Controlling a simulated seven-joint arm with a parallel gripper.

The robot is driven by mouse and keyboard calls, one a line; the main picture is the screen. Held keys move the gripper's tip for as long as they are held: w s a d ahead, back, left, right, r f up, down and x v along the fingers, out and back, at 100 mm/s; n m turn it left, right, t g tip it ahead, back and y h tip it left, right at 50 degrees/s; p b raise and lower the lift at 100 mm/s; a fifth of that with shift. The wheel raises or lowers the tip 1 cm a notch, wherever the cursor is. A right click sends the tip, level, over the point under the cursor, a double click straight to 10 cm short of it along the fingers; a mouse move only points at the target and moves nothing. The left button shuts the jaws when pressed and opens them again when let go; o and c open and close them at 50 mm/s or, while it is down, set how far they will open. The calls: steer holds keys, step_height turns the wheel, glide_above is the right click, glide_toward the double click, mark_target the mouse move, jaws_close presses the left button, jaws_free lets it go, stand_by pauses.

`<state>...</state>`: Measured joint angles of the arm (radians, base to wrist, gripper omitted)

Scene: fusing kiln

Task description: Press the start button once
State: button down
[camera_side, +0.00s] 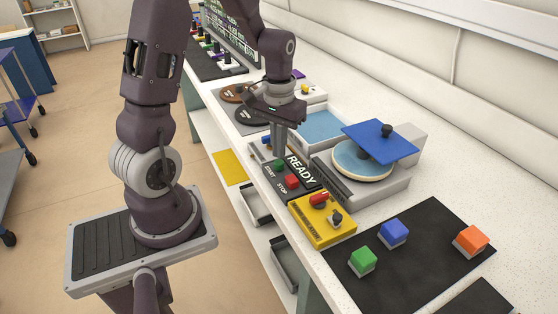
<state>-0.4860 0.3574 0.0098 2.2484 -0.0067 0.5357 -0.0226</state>
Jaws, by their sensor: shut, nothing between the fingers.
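The control panel (308,182) is dark with a grey edge and carries the words READY, START and STOP. The green start button (279,165) is on its left part, beside the START label. The red stop button (291,181) is just nearer the camera. My gripper (276,148) points down over the far left end of the panel, close to the green button. Its fingers are shut and empty. From this angle I cannot tell whether the fingertips touch anything.
A yellow box (322,222) with a red lever stands next to the panel. Right of it is the kiln (371,184) with a blue plate (380,143) on top. A black mat (408,257) holds green, blue and orange blocks. Dark discs (251,116) lie behind my gripper.

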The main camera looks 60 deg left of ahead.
mark_target(279, 161)
stand_by(0.4)
steer(key=shift+f, duration=1.35)
steer(key=shift+r, duration=4.05)
steer(key=s+d+r+m+t, duration=0.5)
steer(key=s+d+r+m, duration=0.1)
steer(key=s+d+r, duration=0.5)
steer(key=s+d, duration=0.2)
steer(key=d, duration=0.1)
steer(key=shift+d+t, duration=0.2)
steer(key=shift+t, duration=0.1)
